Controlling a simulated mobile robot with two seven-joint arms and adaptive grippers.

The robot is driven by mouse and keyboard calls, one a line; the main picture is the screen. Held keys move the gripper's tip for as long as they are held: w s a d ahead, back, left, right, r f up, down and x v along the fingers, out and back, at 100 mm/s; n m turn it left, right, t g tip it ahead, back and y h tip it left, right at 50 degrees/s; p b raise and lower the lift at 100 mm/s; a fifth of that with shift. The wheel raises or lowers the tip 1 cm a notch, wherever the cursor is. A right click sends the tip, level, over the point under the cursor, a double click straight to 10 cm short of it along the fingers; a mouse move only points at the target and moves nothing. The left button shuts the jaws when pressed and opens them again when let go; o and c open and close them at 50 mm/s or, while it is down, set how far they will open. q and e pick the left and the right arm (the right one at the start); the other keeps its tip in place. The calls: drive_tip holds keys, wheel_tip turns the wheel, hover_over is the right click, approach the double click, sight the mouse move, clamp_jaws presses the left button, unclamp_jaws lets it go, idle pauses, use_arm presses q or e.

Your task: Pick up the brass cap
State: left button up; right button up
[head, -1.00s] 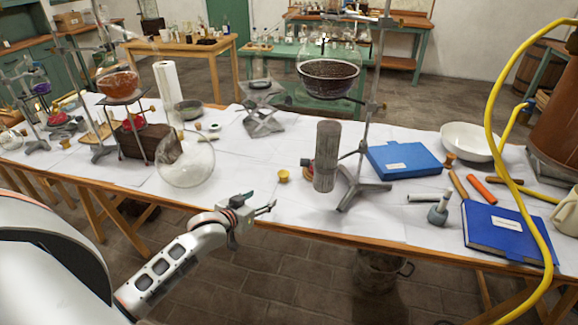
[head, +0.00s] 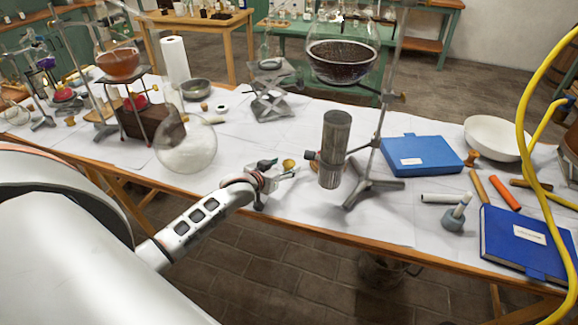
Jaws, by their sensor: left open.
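The brass cap (head: 289,164) is a small yellow, cup-like piece on the white-covered table, near its front edge and left of a grey metal cylinder (head: 335,148). My left gripper (head: 283,169) reaches in over the front edge of the table. Its fingers are open and point right, toward the cap. The fingertips are right at the cap's near left side in the picture. I cannot tell whether they touch it. Nothing is seen held in the gripper. My right gripper is not in view.
A round glass flask (head: 185,150) stands to the left of my gripper. A metal stand (head: 372,187) holds a flask of dark grains (head: 342,62) behind the cylinder. Blue books (head: 420,155) lie to the right. The white table between flask and cap is clear.

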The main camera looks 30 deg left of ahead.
use_arm(q)
drive_tip(key=shift+x, duration=0.9)
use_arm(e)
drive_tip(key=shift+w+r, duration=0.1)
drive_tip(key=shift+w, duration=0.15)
use_arm(q)
drive_tip(key=c, duration=1.2)
drive_tip(key=shift+o, duration=0.2)
